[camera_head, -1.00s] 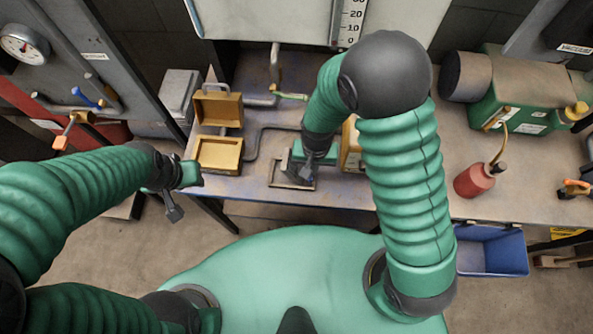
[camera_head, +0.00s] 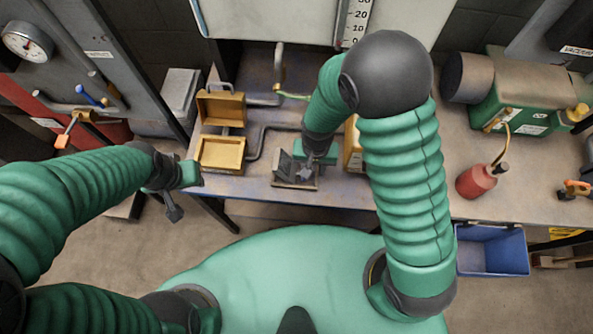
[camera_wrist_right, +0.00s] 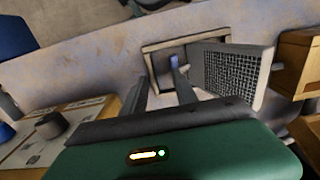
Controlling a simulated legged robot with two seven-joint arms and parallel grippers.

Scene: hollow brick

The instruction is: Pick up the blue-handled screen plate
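The screen plate (camera_head: 284,165) stands tilted up at its metal frame (camera_head: 280,184) on the bench. In the right wrist view its grey mesh face (camera_wrist_right: 230,72) leans to the right of the open frame (camera_wrist_right: 160,50). A small blue handle end (camera_wrist_right: 175,61) shows by the tip of the right-hand finger. My right gripper (camera_head: 306,173) is low over the frame; in the wrist view its fingers (camera_wrist_right: 160,80) are apart with nothing clearly clamped between them. My left gripper (camera_head: 173,210) hangs in front of the bench edge, its finger gap too small to tell.
An open yellow box (camera_head: 220,153) stands left of the frame, and another yellow box (camera_head: 353,150) stands close to its right, partly behind my arm. A red bottle (camera_head: 477,181) and green machine (camera_head: 515,100) are farther right. A blue bin (camera_head: 492,252) is below the bench.

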